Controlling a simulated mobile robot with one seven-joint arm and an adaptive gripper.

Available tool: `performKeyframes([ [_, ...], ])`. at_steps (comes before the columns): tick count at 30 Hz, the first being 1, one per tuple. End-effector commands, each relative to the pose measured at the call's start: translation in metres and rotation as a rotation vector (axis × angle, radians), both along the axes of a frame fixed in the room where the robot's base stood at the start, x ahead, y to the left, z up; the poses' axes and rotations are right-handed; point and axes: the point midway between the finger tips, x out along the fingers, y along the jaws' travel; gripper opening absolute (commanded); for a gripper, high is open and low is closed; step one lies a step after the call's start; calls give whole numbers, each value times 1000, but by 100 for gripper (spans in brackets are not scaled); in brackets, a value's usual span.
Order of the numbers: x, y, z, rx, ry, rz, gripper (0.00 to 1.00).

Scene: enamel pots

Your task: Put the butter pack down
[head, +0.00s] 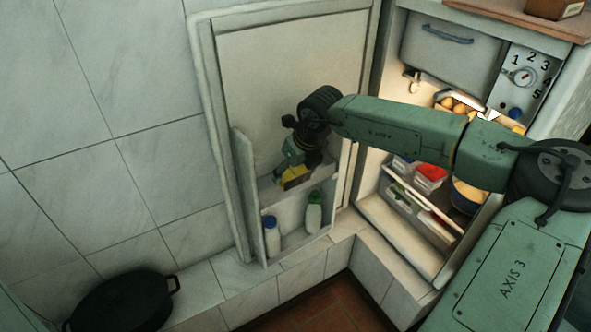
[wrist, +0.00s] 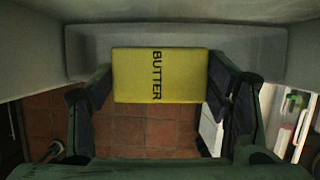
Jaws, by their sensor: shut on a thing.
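The butter pack (wrist: 180,75) is a yellow block with "BUTTER" printed on it. In the head view the yellow pack (head: 295,177) shows at the fridge door, just above the door shelf (head: 268,212). My gripper (head: 297,168) is shut on it, with one finger on each side in the wrist view (wrist: 160,88). In the wrist view the floor shows below the pack, and a pale shelf wall (wrist: 85,48) lies behind it. I cannot tell whether the pack touches the shelf.
Two bottles, one blue-capped (head: 272,236) and one green (head: 313,212), stand in the lower door shelf. The open fridge (head: 375,215) holds food boxes and a bowl at right. A black pot (head: 122,300) stands at lower left.

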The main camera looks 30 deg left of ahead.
Motion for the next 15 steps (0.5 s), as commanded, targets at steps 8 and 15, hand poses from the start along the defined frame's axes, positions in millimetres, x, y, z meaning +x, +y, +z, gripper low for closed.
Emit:
performKeyframes([
  [8, 24, 9, -6, -5, 3, -1, 31],
  [15, 28, 10, -34, -6, 3, -1, 25],
])
